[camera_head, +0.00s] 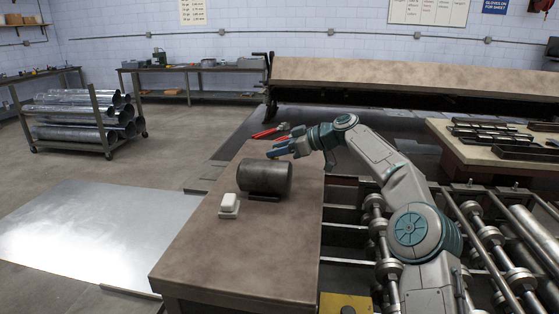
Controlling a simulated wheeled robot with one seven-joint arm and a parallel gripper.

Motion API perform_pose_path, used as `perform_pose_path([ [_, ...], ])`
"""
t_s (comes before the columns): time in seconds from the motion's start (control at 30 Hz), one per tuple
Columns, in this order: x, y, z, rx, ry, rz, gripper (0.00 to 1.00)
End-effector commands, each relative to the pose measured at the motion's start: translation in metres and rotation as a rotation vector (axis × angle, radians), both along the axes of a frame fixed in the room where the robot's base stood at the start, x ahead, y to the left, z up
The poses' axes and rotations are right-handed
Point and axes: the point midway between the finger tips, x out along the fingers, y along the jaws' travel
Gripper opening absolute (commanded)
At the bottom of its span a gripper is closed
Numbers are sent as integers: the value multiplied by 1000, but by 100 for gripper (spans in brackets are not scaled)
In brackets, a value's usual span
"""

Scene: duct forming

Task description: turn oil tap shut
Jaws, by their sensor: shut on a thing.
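My arm reaches in from the lower right over the brown-topped bench (205,262). My gripper (274,152) is low over the bench, just beyond a dark metal cylinder (264,178). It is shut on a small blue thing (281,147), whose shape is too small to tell. I cannot make out an oil tap for certain in this view. The dark cylinder lies on its side on a low base, apart from my gripper. Red-handled tools (267,133) lie on the bench just behind my gripper.
Rollers and rails (380,240) run along the bench's right side. A wide brown-topped machine (400,78) stands behind. A metal sheet (80,235) lies on the floor at left.

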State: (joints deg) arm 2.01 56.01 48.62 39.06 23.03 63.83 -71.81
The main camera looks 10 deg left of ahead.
Motion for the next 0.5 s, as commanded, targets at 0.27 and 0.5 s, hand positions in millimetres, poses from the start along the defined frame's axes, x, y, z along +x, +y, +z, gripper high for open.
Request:
perform_pose_path([
  [0.27, -2, 0, -3, 2, -4, -94, 17],
  [0.5, -2, 0, 0, 4, -2, -125, 17],
])
